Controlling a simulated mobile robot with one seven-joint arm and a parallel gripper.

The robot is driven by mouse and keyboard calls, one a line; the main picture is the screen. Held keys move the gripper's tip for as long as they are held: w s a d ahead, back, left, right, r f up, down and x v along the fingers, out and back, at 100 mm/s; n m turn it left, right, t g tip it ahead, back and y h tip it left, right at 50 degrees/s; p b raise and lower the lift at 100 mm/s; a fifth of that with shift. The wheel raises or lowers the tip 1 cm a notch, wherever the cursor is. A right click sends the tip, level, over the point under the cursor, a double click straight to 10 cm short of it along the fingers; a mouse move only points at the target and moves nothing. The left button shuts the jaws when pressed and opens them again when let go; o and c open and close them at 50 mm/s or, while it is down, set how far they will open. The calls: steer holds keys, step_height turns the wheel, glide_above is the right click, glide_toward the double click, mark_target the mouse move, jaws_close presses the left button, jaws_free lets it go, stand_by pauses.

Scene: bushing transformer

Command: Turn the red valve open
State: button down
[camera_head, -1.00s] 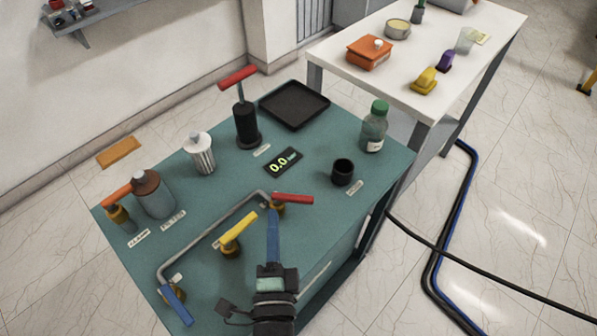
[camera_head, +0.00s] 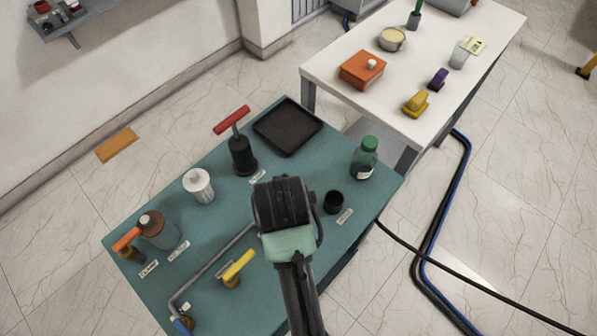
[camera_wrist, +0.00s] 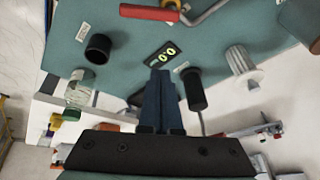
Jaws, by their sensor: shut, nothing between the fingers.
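The red valve handle (camera_wrist: 149,13) shows at the top of the wrist view, at the end of a grey pipe (camera_wrist: 205,14). In the head view the red valve is hidden behind my arm. My gripper (camera_wrist: 160,73) is shut and empty, its two blue fingers together.
A yellow valve (camera_head: 238,265) stands left of my arm on the bench. A black pump with red handle (camera_head: 241,155), white filter (camera_head: 198,186), black cup (camera_head: 333,202) and green-capped bottle (camera_head: 365,160) stand around. A black tray (camera_head: 287,126) lies at the back.

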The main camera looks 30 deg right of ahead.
steer(key=shift+m+g+h, duration=0.3)
steer(key=shift+g, duration=0.5)
steer(key=d+f, duration=0.1)
steer(key=f, duration=0.1)
steer(key=d+f, duration=0.1)
steer(key=f, duration=0.2)
steer(key=w+d+f+p, duration=0.1)
steer(key=f, duration=0.2)
steer(key=shift+d+f, duration=0.1)
steer(key=shift+d, duration=0.2)
steer(key=shift+s+a+r+p, duration=0.1)
steer(key=shift+s+a+p, duration=0.25)
steer(key=shift+s, duration=0.2)
steer(key=shift+s+a+r+p, duration=0.1)
steer(key=shift+s+a+p, duration=0.25)
steer(key=shift+s, duration=0.15)
steer(key=shift+s+a+f, duration=0.1)
steer(key=shift+s+a, duration=0.35)
steer(key=shift+s, duration=0.2)
